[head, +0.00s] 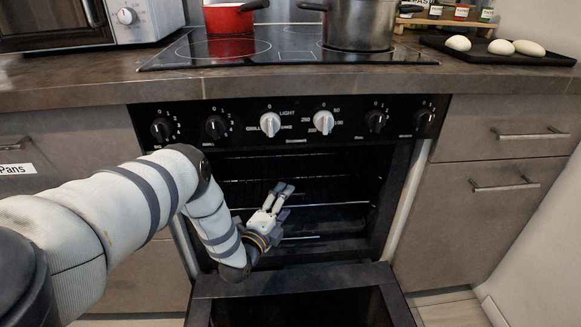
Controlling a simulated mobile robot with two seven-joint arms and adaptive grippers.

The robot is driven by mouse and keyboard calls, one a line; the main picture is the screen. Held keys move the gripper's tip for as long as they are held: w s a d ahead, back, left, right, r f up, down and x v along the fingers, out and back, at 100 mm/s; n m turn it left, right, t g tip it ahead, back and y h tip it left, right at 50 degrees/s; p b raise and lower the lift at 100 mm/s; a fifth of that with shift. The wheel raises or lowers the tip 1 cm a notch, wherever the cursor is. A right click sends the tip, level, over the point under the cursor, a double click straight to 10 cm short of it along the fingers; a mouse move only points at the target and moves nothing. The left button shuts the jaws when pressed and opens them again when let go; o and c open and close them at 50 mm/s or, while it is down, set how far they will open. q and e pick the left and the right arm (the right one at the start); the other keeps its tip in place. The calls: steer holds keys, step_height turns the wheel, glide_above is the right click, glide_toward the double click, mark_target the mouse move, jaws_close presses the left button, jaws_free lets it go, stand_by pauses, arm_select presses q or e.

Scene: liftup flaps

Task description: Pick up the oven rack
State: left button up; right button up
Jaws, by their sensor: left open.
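The oven (385,160) stands open, with its door (300,280) folded down toward me. Inside the dark cavity an oven rack (325,205) shows as thin bars running across. More thin bars show higher up near the back, and it is hard to tell the levels apart. My left gripper (281,192) is at the oven opening, fingers pointing up and into the cavity. It is open and looks empty. I cannot tell whether it touches the rack. Part of the rack is hidden behind my left gripper and arm. My right gripper is not in view.
A red pan (230,18) and a steel pot (358,24) stand on the black cooktop (285,48) above. A dark tray (470,48) with pale dough pieces lies at the right. Drawers (500,185) flank the oven. The lowered door takes up the space in front.

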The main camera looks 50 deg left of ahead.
arm_select(q)
steer(key=b+x, duration=0.1)
steer(key=x, duration=0.3)
steer(key=shift+w+f+b, duration=0.15)
steer(key=shift+w+b, duration=0.2)
steer(key=shift+b, duration=0.05)
steer(key=shift+w+a, duration=0.1)
steer(key=shift+w, duration=0.2)
steer(key=shift+r, duration=0.25)
steer(key=c, duration=1.4)
